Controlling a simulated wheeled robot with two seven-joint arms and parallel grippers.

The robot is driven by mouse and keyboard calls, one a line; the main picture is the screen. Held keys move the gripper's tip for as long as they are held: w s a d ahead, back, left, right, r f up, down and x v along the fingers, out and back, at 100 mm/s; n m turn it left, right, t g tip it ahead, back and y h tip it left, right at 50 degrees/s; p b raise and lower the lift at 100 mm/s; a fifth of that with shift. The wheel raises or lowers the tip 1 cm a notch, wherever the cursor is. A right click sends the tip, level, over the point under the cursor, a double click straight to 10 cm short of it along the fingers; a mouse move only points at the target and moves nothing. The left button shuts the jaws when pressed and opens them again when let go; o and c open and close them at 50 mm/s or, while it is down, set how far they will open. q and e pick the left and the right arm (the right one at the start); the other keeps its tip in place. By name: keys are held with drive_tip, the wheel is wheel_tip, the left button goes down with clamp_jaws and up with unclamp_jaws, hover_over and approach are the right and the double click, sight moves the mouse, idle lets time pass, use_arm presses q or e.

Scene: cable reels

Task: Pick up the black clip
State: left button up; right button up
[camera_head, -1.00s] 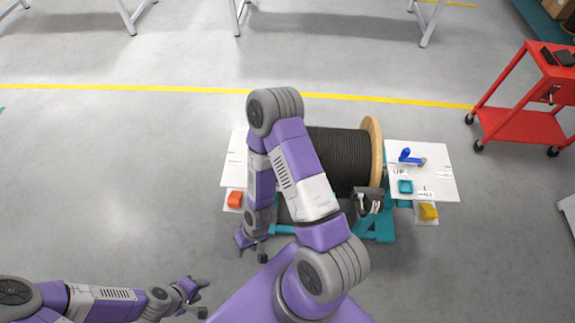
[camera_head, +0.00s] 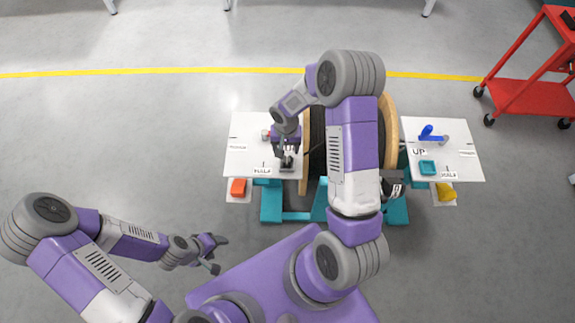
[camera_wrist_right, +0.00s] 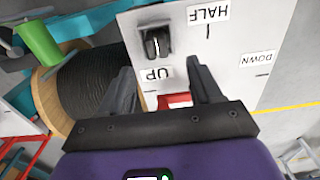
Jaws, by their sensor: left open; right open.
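A black clip (camera_wrist_right: 154,44) lies on the left white panel (camera_wrist_right: 265,22), beside the HALF and UP labels in the right wrist view. It seems to be the dark piece (camera_head: 287,166) at that panel's reel-side edge in the head view, close to my right gripper (camera_head: 288,150). In the wrist view my right gripper (camera_wrist_right: 161,68) is open and empty, with the clip beyond its fingertips and a red part (camera_wrist_right: 175,99) showing between the fingers. My left gripper (camera_head: 214,252) is open and empty at lower left, well away from the panel.
The black cable reel (camera_head: 317,145) stands beside the panel, partly hidden by my right arm. The right white panel (camera_head: 465,165) carries a blue lever (camera_head: 427,133). An orange block (camera_head: 238,187) sits below the left panel. A red cart (camera_head: 525,98) stands at far right.

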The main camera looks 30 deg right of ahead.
sight(287, 159)
drive_tip(key=f, duration=0.2)
drive_tip(key=f+b, duration=0.1)
drive_tip(key=f, duration=0.1)
drive_tip(key=f+b, duration=0.1)
drive_tip(key=f, duration=0.2)
drive_tip(key=shift+s+d+f, duration=0.1)
drive_tip(key=shift+s, duration=0.2)
drive_tip(key=c, duration=1.1)
